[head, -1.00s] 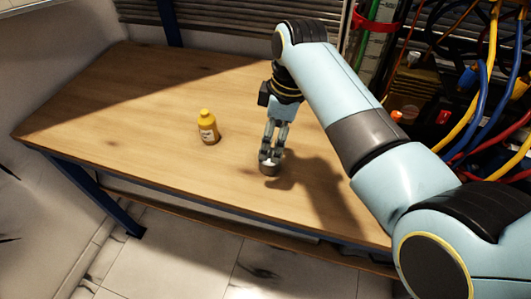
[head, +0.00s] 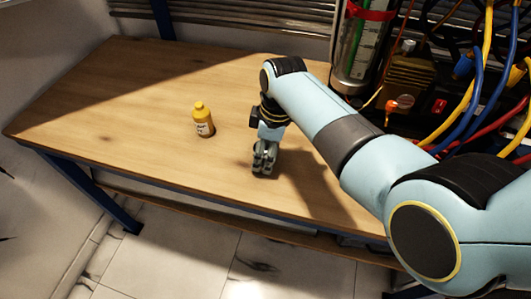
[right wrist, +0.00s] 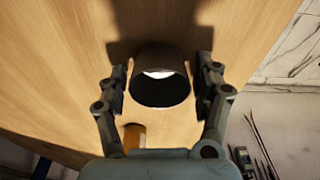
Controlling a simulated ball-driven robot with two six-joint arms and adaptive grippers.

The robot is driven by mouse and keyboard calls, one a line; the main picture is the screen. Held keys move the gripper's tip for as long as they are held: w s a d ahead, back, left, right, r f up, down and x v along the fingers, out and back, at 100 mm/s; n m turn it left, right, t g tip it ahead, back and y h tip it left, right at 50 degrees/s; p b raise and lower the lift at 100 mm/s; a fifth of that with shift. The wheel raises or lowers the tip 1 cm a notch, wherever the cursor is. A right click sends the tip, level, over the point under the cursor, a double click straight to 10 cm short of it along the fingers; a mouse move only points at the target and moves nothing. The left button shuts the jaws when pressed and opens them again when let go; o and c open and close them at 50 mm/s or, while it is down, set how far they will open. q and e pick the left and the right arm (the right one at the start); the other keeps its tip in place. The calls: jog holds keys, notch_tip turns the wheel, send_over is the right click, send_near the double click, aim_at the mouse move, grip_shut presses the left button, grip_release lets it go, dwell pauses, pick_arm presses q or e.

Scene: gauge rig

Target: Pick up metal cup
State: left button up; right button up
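The metal cup (right wrist: 160,62) is a grey cylinder on the wooden table, with its dark opening toward the camera in the right wrist view. My right gripper (right wrist: 161,85) is open, with one finger on each side of the cup. A small gap shows between the cup and each finger. In the head view my right gripper (head: 264,165) is low over the table near its front edge and hides the cup. My left gripper is not in view.
A yellow bottle (head: 202,120) stands on the wooden table (head: 130,110) left of the gripper, and its edge shows in the wrist view (right wrist: 134,136). Free tabletop lies left and behind. Cables and equipment crowd the right side.

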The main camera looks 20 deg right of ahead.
jog(key=c, duration=0.9)
